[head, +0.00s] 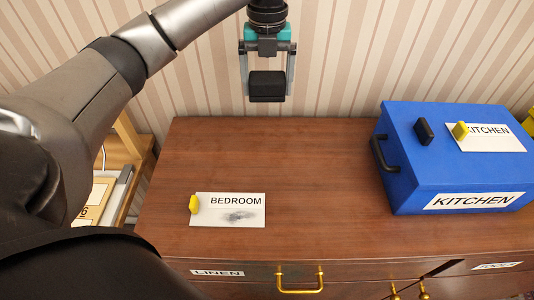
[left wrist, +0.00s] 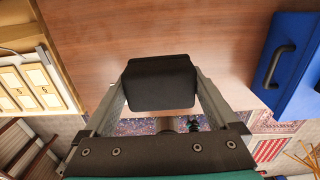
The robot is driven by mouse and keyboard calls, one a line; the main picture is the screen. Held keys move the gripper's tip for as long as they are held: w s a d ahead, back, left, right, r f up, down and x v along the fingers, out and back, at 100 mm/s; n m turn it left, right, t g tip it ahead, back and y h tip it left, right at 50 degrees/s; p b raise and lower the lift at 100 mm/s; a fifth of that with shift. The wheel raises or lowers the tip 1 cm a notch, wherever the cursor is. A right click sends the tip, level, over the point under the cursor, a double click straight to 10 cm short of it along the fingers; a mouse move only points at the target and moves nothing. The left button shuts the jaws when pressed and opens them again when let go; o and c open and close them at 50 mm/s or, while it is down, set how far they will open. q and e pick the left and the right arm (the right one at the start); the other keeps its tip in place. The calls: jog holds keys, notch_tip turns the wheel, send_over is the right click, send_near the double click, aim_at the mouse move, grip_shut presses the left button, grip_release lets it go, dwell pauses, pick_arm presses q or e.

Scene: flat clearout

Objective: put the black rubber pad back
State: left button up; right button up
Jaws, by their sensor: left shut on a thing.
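My left gripper (head: 268,84) is shut on the black rubber pad (head: 267,87). It holds the pad in the air above the back of the wooden dresser top (head: 320,190). In the left wrist view the pad (left wrist: 161,83) sits between the two fingers, clear of the wood. A second small black block (head: 424,132) is on the lid of the blue box (head: 400,183) at the right.
A white BEDROOM card (head: 240,210) with a dark smudge and a yellow piece (head: 193,204) lies on the dresser. A KITCHEN card (head: 492,138) with another yellow piece (head: 461,131) is on the box lid. The dresser's middle is clear.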

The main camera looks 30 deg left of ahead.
aim_at(267, 155)
pick_arm(q)
notch_tip(267, 155, down, 19)
jog(key=b, duration=0.4)
jog(key=shift+f, duration=0.5)
jog(key=shift+f, duration=0.2)
jog(key=o, duration=0.8)
jog(key=shift+r, duration=0.15)
notch_tip(267, 155, up, 12)
jog(key=shift+r+p, duration=0.1)
jog(key=shift+p, duration=1.1)
